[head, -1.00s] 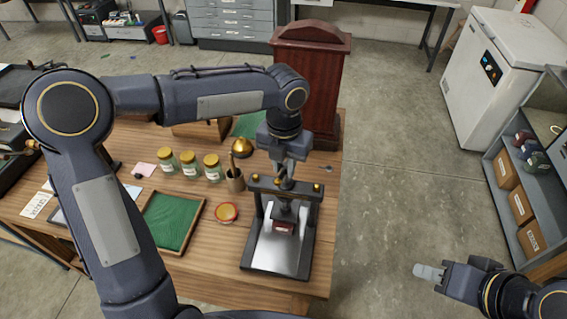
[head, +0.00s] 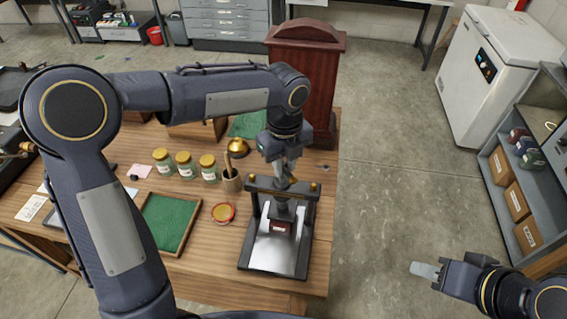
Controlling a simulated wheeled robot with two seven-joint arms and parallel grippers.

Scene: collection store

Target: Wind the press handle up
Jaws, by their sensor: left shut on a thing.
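The press (head: 314,215) stands near the front right of the wooden table. It has a dark frame with a crossbar, brass caps and a pale metal bed. A small dark red block (head: 280,227) sits on the bed under the screw. My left gripper (head: 285,176) is above the crossbar, pointing down and shut on the press handle, which its fingers mostly hide. My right gripper (head: 425,270) is off to the right over the floor, away from the press. Its fingers show edge-on, so its opening cannot be told.
Left of the press are a green-lined tray (head: 170,222), a round red-rimmed tin (head: 222,213), a tool cup (head: 231,181) and glass jars (head: 185,165). A dark wooden cabinet (head: 305,75) stands behind. Floor to the right is clear up to a grey shelf (head: 507,215).

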